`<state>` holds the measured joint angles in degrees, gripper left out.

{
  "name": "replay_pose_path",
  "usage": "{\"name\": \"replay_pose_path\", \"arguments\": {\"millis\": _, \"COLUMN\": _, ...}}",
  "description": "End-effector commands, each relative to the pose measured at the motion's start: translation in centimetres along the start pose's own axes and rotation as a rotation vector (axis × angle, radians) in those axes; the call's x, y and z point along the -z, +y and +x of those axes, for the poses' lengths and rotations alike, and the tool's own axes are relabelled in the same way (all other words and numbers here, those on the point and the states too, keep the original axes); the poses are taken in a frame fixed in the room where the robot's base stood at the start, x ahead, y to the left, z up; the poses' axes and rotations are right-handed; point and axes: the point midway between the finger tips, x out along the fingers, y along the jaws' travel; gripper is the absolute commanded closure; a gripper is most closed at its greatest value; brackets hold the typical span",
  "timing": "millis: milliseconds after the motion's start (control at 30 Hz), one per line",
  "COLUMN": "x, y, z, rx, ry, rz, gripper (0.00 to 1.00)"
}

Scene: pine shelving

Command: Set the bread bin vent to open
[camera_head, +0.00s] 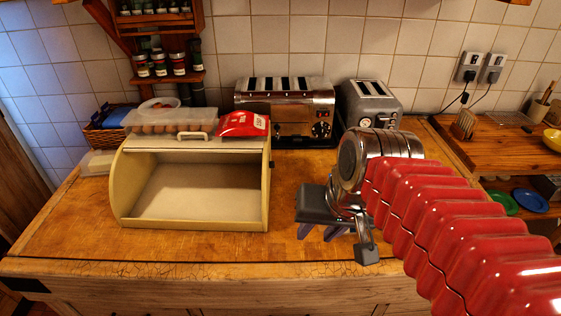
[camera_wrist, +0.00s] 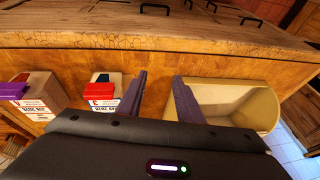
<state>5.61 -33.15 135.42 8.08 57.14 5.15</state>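The cream bread bin (camera_head: 122,190) stands on the wooden worktop with its front open and its inside empty. A small dark piece (camera_head: 271,165) shows on its right side; I cannot tell whether this is the vent or how it is set. The bin also shows in the wrist view (camera_wrist: 265,100), at the right, beyond my right finger. My gripper (camera_head: 321,232) is to the right of the bin, pointing down and apart from it. In the wrist view my gripper (camera_wrist: 159,76) has its two purple fingers spread, with only bare worktop between them.
An egg box (camera_head: 170,120) and a red packet (camera_head: 243,124) lie on the bin. Toasters (camera_head: 285,100) (camera_head: 370,98) stand behind.

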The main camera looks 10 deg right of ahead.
Motion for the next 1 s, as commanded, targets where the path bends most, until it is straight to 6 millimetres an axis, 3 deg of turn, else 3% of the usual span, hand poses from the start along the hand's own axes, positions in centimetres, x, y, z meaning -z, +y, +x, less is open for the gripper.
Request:
{"name": "replay_pose_path", "arguments": {"millis": 500, "x": 6.7, "y": -1.9, "z": 1.6, "rx": 0.121, "ry": -0.243, "rz": 0.473, "gripper": 0.67}}
{"name": "replay_pose_path", "arguments": {"millis": 1000, "x": 14.3, "y": -2.0, "z": 4.3, "rx": 0.244, "ry": -0.484, "rz": 0.899, "gripper": 0.67}}
